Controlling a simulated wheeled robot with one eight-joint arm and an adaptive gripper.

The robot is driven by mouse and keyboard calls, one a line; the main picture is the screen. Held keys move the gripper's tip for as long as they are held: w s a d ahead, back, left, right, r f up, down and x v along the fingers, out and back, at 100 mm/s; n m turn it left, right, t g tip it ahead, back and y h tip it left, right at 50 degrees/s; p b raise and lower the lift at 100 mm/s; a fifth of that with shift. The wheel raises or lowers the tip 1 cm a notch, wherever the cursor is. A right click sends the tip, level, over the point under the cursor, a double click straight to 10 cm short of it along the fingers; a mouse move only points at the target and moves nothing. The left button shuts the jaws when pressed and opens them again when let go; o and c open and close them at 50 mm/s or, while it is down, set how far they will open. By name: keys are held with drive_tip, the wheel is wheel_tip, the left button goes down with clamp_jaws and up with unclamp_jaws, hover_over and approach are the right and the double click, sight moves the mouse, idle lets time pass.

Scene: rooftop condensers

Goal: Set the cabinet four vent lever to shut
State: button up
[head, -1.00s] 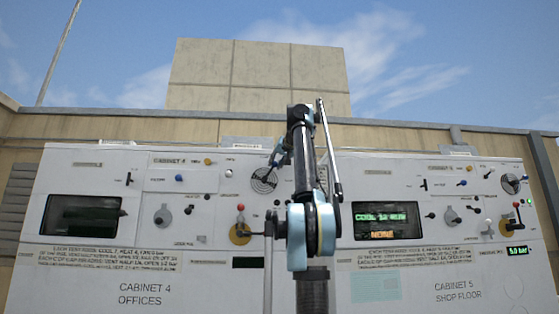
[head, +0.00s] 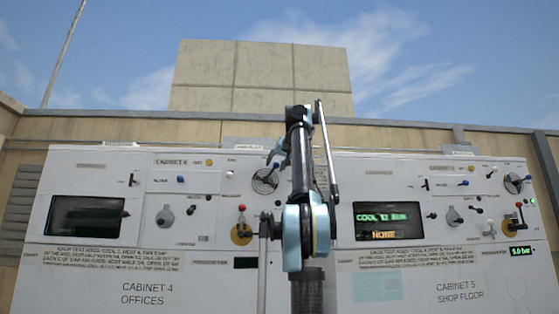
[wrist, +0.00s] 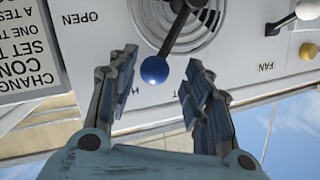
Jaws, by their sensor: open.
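Cabinet 4 (head: 145,262) stands at the left in the head view, labelled OFFICES. Its vent is a round dark grille (head: 262,181) in the upper right of its panel. In the wrist view the vent lever has a blue ball knob (wrist: 154,70) on a dark arm that crosses the grille (wrist: 215,15). The word OPEN is printed left of the knob; other lettering nearby is partly hidden by my fingers. My gripper (wrist: 160,85) is open, its fingers on either side of the knob, with visible gaps. In the head view my gripper (head: 277,152) is at the vent's upper right.
In the wrist view a white-knobbed lever (wrist: 308,10) and a tan knob (wrist: 308,51) near the FAN label are at the right. A printed notice (wrist: 28,50) is at the left. Cabinet 5 (head: 460,265), with a lit screen (head: 386,220), is at the right in the head view.

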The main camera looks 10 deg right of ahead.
drive_tip(key=f+v, duration=0.3)
drive_tip(key=v, duration=1)
drive_tip(key=shift+s+r, duration=0.2)
drive_tip(key=shift+s, duration=0.1)
drive_tip(key=shift+c, duration=0.6)
drive_tip(key=shift+w, duration=0.15)
drive_tip(key=c, duration=0.5)
drive_tip(key=w+d+f+m+y, duration=0.1)
drive_tip(key=w+m+y, duration=0.1)
drive_tip(key=w+d+f+m+y, duration=0.1)
drive_tip(key=w, duration=0.2)
drive_tip(key=w+d+f+m+y, duration=0.1)
drive_tip(key=w+m+y, duration=0.1)
drive_tip(key=shift+w+d+f+m+t+y, duration=0.15)
drive_tip(key=shift+w+d+m+t+y, duration=0.15)
drive_tip(key=shift+w+d+t, duration=0.1)
clamp_jaws()
drive_tip(key=d+f+m+y, duration=0.4)
drive_tip(key=d+y, duration=0.3)
drive_tip(key=y, duration=0.1)
drive_tip(key=x, duration=0.9)
drive_tip(key=shift+a+r, duration=0.25)
drive_tip(key=shift+a, duration=0.3)
